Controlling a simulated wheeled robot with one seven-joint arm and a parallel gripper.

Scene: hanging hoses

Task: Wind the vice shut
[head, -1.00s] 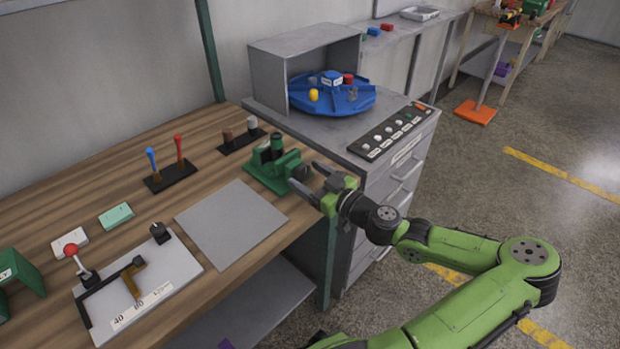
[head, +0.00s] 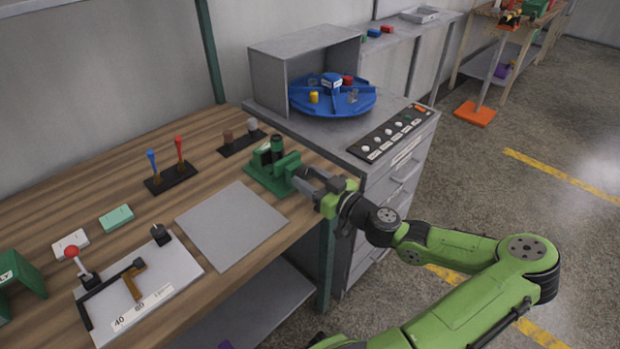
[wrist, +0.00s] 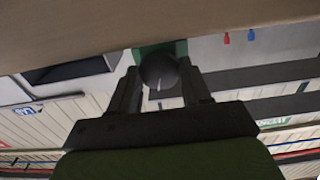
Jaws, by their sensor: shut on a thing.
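The green vice (head: 272,168) stands on the right end of the wooden bench, with a dark green cylinder (head: 277,148) upright at its jaws. My gripper (head: 300,183) is at the vice's front end, its fingers shut on the vice's dark round handle. In the head view the fingers mostly hide the handle. In the wrist view the handle (wrist: 159,70) shows as a dark ball with a pale mark, between the two fingertips. Whether the cylinder touches both jaws cannot be told.
A grey mat (head: 231,224) lies on the bench left of my gripper. A grey cabinet (head: 385,185) with a blue turntable (head: 332,105) and a button strip (head: 390,133) stands behind and right. A rack with two levers (head: 170,180) stands farther left.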

